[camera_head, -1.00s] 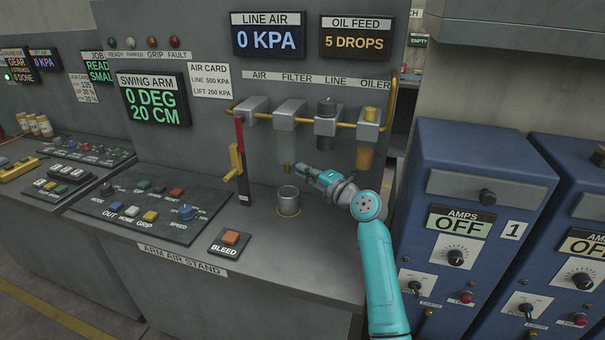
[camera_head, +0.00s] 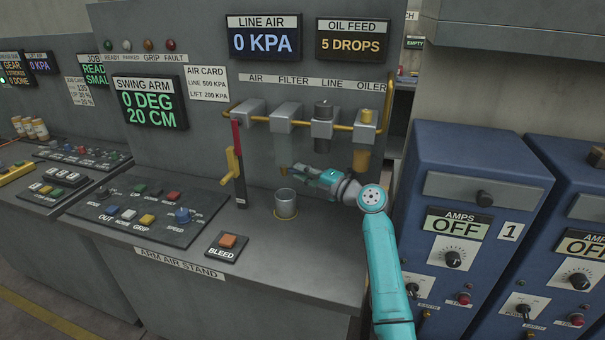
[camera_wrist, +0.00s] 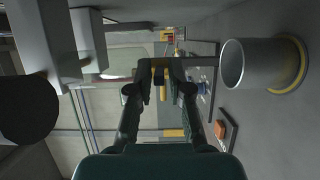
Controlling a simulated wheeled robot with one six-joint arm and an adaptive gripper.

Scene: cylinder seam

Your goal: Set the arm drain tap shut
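The filter (camera_head: 286,116) hangs on the yellow pipe at the arm air stand, with a clear bowl under it. A small brownish tap (camera_head: 284,168) shows at the bottom of that bowl; its setting is too small to read. My gripper (camera_head: 298,171) is level with the tap and just to its right, pointing left. In the wrist view my gripper's fingertips (camera_wrist: 161,80) stand a narrow gap apart. A yellow-brown piece (camera_wrist: 160,67) shows at that gap; whether it lies between the tips or beyond them, I cannot tell.
A grey cup (camera_head: 286,202) stands below the gripper, also in the wrist view (camera_wrist: 232,65). A red lever with a yellow handle (camera_head: 234,165) is left of the filter. The oiler bowl (camera_head: 361,158) hangs right. The line air display (camera_head: 264,38) reads 0 KPA.

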